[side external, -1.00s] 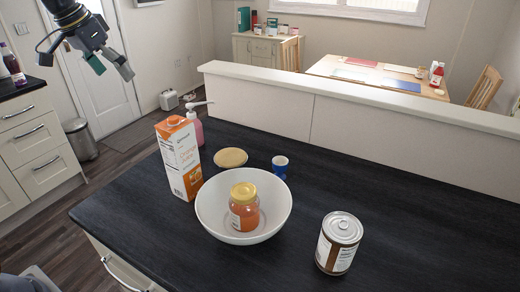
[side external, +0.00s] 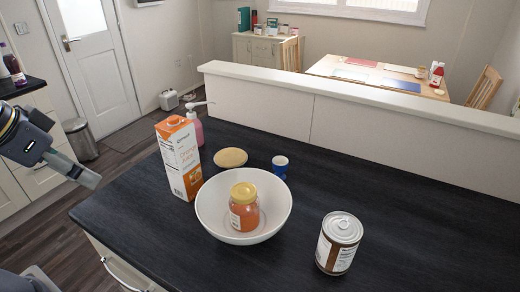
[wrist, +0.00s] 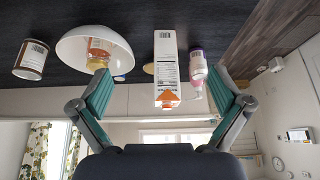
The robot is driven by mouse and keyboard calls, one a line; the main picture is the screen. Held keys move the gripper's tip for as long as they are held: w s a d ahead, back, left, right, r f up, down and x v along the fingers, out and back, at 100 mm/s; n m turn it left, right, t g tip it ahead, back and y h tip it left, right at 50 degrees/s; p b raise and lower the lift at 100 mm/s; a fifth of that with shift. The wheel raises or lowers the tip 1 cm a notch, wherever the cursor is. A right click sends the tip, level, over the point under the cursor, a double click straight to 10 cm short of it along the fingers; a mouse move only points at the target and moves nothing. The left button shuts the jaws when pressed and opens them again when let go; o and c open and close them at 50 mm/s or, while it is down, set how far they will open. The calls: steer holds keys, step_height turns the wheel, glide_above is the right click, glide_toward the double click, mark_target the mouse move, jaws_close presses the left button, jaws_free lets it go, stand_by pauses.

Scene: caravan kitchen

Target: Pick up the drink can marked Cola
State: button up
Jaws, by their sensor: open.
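A brown and white metal can (side external: 339,245) stands upright on the dark worktop at the front right in the side view. I cannot read Cola on its label. The can also shows at the upper left of the wrist view (wrist: 29,62), where the scene appears upside down. My gripper (side external: 90,178) is at the far left of the side view, by the worktop's left edge, well away from the can. In the wrist view its two green-padded fingers stand wide apart with nothing held between them.
A white bowl (side external: 278,218) holding an orange jar (side external: 243,212) stands between my gripper and the can. An orange and white carton (side external: 180,160), a pink pump bottle (side external: 197,127), a round tan item (side external: 230,158) and a blue cup (side external: 280,170) stand behind. The worktop's right side is clear.

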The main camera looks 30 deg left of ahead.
steer(key=shift+c, duration=0.7)
